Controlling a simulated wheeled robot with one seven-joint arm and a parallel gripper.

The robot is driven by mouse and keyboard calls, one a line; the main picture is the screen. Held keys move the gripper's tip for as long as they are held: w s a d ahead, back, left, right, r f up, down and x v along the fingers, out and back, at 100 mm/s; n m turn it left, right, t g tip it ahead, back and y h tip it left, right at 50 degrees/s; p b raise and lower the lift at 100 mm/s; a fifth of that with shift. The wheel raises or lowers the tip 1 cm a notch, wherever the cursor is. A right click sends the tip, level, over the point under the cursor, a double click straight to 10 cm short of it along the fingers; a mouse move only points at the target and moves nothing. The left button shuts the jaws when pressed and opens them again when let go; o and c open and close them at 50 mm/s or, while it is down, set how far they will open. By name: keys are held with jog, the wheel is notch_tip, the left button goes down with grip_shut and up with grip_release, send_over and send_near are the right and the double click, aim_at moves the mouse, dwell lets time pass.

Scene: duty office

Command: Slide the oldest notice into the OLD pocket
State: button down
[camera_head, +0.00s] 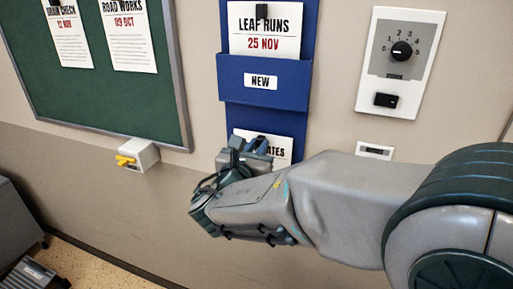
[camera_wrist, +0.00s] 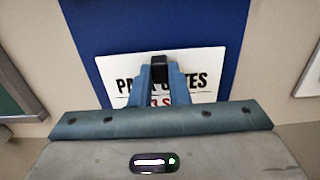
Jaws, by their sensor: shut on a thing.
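My gripper (camera_head: 257,146) is shut on the black clip (camera_wrist: 160,68) at the top edge of a white notice (camera_wrist: 205,67). The notice is upright in front of the blue wall holder (camera_head: 230,119). The holder's NEW pocket (camera_head: 289,91) is above my gripper and has the LEAF RUNS 25 NOV notice (camera_head: 264,25) at it. No OLD label shows; my arm hides the lower holder.
A green board (camera_head: 100,105) at left bears the ROAD WORKS 09 OCT notice (camera_head: 129,37) and another notice (camera_head: 68,36). A grey box with a yellow handle (camera_head: 138,156) is below it. A dial panel (camera_head: 401,62) and small white plate (camera_head: 374,150) are at right.

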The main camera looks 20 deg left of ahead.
jog(key=shift+f, duration=0.1)
dwell(0.3)
notch_tip(320, 180, down, 11)
jog(key=b, duration=1)
dwell(1.4)
jog(key=c, duration=1.3)
grip_release()
jog(key=shift+s, duration=0.2)
